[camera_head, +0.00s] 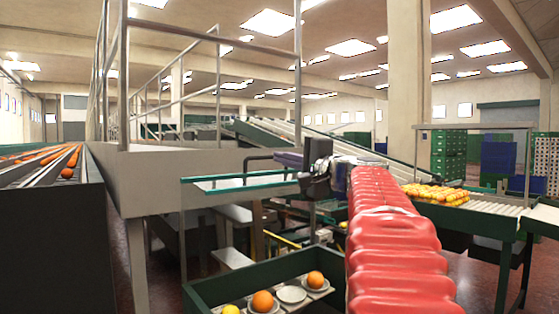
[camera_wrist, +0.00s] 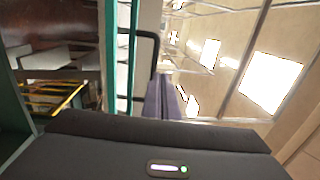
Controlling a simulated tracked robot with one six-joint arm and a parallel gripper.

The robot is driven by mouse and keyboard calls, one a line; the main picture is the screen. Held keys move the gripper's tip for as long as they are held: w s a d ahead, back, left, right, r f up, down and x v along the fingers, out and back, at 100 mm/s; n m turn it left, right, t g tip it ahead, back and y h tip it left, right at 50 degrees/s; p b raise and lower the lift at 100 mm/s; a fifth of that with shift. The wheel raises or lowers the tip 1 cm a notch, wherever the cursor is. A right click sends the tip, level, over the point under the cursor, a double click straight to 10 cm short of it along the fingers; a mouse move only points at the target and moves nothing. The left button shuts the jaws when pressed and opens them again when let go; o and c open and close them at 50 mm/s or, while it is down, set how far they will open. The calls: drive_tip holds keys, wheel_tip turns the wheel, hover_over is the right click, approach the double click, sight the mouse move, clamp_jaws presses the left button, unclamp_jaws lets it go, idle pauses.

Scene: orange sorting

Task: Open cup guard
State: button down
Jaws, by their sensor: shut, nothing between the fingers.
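A clear-looking panel with teal rails (camera_head: 240,177), which seems to be the cup guard, lies roughly level left of my gripper. Its rails show upright in the wrist view (camera_wrist: 110,50). A black bent handle (camera_head: 247,166) rises from it; it also shows in the wrist view (camera_wrist: 155,48). My gripper (camera_head: 282,158) is shut and empty, its purple-grey fingers pointing left towards the handle. In the wrist view the fingers (camera_wrist: 163,96) appear close to the handle; contact cannot be told. Below, a green box (camera_head: 216,293) holds grey cups (camera_head: 291,294), some bearing oranges (camera_head: 263,301).
A pale platform with railings (camera_head: 170,180) stands behind and left of the guard. A dark conveyor (camera_head: 45,210) carrying oranges is at far left. A roller table (camera_head: 480,207) with oranges stands at right. My red-sleeved arm hides part of the green box.

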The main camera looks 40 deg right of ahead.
drive_tip(key=s, duration=0.9)
drive_tip(key=shift+s+a+r, duration=0.25)
drive_tip(key=shift+a+r, duration=0.15)
drive_tip(key=shift+a, duration=0.05)
